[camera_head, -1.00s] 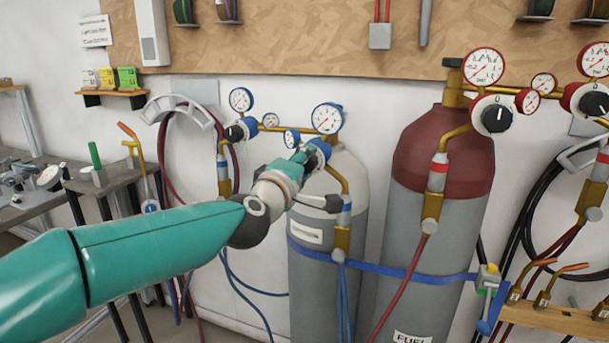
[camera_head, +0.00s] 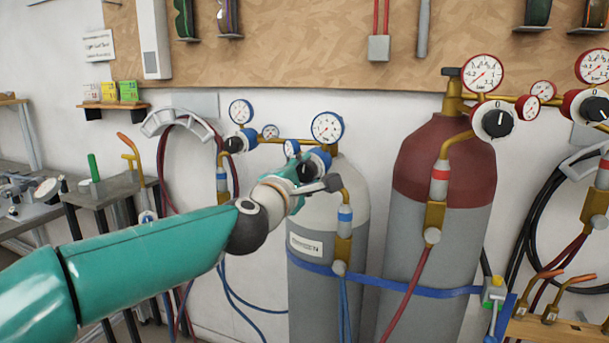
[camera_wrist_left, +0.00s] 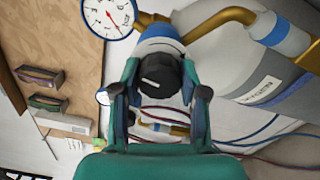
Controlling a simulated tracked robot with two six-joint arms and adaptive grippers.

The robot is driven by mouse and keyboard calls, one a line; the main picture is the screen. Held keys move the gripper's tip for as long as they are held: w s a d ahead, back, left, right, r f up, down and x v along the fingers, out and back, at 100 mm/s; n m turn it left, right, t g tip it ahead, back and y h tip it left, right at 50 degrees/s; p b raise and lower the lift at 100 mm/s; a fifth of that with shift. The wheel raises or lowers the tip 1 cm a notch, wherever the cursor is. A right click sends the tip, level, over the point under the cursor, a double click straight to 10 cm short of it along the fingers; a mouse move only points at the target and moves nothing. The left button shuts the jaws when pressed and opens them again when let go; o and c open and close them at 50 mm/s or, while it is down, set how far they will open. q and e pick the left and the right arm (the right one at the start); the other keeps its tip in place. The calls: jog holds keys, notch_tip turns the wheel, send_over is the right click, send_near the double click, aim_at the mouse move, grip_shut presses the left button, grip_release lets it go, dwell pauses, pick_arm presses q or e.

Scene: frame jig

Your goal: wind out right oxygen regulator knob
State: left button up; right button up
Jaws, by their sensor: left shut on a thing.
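The right oxygen regulator, with its blue-rimmed gauge (camera_head: 327,128), sits on the grey oxygen cylinder (camera_head: 316,220). Its black knob (camera_wrist_left: 161,72) with a blue collar (camera_head: 318,158) faces the left wrist camera. My left gripper (camera_head: 306,172) is at this knob, with its fingers on either side of it, shut on it. The gripper hides most of the knob in the head view. The knob's marking cannot be read. My right gripper is in neither view.
The left oxygen regulator knob (camera_head: 233,145) is close by on the left. The red-topped fuel cylinder (camera_head: 443,160) and its regulator knob (camera_head: 497,122) stand to the right. A blue strap (camera_head: 425,289) crosses both cylinders. Hoses hang below.

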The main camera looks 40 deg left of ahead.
pick_arm(q)
jog(key=shift+f, duration=0.25)
jog(key=o, duration=1.1)
jog(key=shift+a, duration=0.1)
jog(key=shift+o, duration=0.2)
jog(key=shift+r, duration=0.1)
jog(key=shift+s, duration=0.1)
jog(key=shift+s, duration=0.2)
jog(key=v, duration=1.1)
jog(key=shift+s+d, duration=0.2)
jog(key=shift+d, duration=0.05)
